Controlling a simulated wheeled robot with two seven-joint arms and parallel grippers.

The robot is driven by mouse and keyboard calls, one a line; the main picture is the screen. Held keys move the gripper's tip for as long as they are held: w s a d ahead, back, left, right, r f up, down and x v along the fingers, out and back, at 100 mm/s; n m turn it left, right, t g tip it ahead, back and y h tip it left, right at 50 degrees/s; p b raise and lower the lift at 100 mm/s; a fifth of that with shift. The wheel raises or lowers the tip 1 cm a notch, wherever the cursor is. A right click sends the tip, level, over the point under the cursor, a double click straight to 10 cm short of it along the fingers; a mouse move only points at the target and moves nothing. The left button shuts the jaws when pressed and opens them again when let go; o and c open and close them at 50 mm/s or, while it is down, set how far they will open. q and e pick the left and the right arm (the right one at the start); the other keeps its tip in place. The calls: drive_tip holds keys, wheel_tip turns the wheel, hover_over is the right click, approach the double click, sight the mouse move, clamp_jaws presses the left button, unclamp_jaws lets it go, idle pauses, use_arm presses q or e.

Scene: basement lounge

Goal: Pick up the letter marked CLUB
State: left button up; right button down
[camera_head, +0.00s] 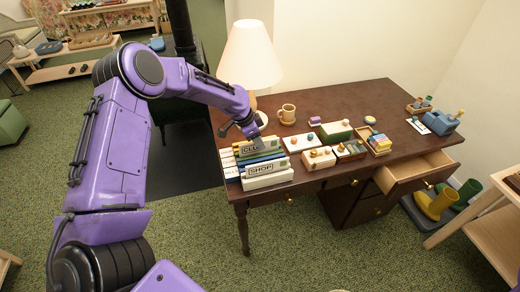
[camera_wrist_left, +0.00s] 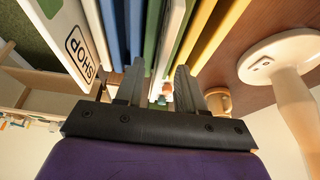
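The letter marked CLUB (camera_head: 250,149) stands in the letter rack at the desk's left end; only "CLU" reads clearly, its last part hidden by my gripper. My left gripper (camera_head: 248,133) is right at its top edge, pointing down. I cannot tell which of these is CLUB. A white letter marked SHOP (camera_head: 268,170) stands in front; it also shows in the left wrist view (camera_wrist_left: 78,45). My right gripper is not in view.
The brown desk (camera_head: 365,100) bears a lamp (camera_head: 250,55) behind the rack, a mug (camera_head: 287,114), and several boxes with knobs to the right. A drawer (camera_head: 415,168) stands open. A pale wooden table (camera_head: 495,225) is at the right.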

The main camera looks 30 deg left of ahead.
use_arm(q)
drive_tip(key=shift+x, duration=0.8)
drive_tip(key=shift+f, duration=0.2)
drive_tip(key=shift+s+r, duration=0.15)
drive_tip(key=shift+f, duration=0.3)
clamp_jaws()
